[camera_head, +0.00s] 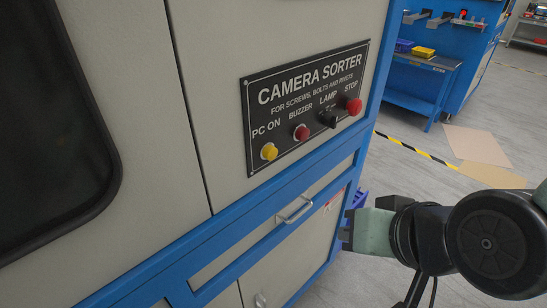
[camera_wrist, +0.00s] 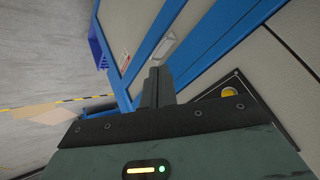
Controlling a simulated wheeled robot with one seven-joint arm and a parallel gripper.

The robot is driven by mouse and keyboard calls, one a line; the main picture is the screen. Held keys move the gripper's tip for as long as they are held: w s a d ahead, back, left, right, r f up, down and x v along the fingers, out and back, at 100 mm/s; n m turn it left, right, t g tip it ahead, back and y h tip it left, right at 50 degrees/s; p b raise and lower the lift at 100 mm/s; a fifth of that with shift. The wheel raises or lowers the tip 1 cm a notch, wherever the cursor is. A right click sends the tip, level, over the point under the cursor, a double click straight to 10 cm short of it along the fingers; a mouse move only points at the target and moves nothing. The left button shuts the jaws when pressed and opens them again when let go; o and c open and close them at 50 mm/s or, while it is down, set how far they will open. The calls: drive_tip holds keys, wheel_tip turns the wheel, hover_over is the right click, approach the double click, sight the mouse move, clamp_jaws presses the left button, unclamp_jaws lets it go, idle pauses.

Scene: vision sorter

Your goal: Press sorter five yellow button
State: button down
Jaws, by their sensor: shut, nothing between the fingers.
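The yellow button (camera_head: 269,151) sits under the label "PC ON" at the left end of the black panel (camera_head: 318,127) on the camera sorter. In the wrist view the yellow button (camera_wrist: 229,92) shows to the right of my fingers, partly cut off by my gripper's body. A red buzzer button (camera_head: 302,132), a black lamp knob (camera_head: 328,119) and a red stop button (camera_head: 354,106) are on the same panel. My gripper (camera_head: 346,231) is lower and to the right of the panel, apart from it. Its fingers (camera_wrist: 158,84) are shut and empty.
A drawer with a metal handle (camera_head: 297,211) is below the panel, close to my gripper. A dark window (camera_head: 50,120) is at the left. A blue workbench (camera_head: 425,75) with small bins stands at the back right. Open floor lies right of the sorter.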

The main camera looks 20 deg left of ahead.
sight(270, 153)
drive_tip(key=w+a+m+t+y+b, duration=0.1)
drive_tip(key=w+a+m+t, duration=0.2)
drive_tip(key=a+t, duration=0.2)
drive_tip(key=r+m+t, duration=0.1)
drive_tip(key=t, duration=0.1)
drive_tip(key=s+r+m+t, duration=0.1)
drive_tip(key=t, duration=0.2)
drive_tip(key=r+m+t+b, duration=0.1)
drive_tip(key=r+m+t, duration=0.1)
drive_tip(key=t, duration=0.1)
drive_tip(key=shift+s+d, duration=0.35)
drive_tip(key=shift+d, duration=0.05)
drive_tip(key=w+a+p, duration=0.1)
drive_tip(key=w+a, duration=0.2)
drive_tip(key=a, duration=0.5)
drive_tip(key=shift+w, duration=0.2)
drive_tip(key=shift+a+f, duration=0.1)
drive_tip(key=shift+a, duration=0.05)
idle(1.3)
drive_tip(key=shift+w+a, duration=0.2)
drive_tip(key=shift+a, duration=0.1)
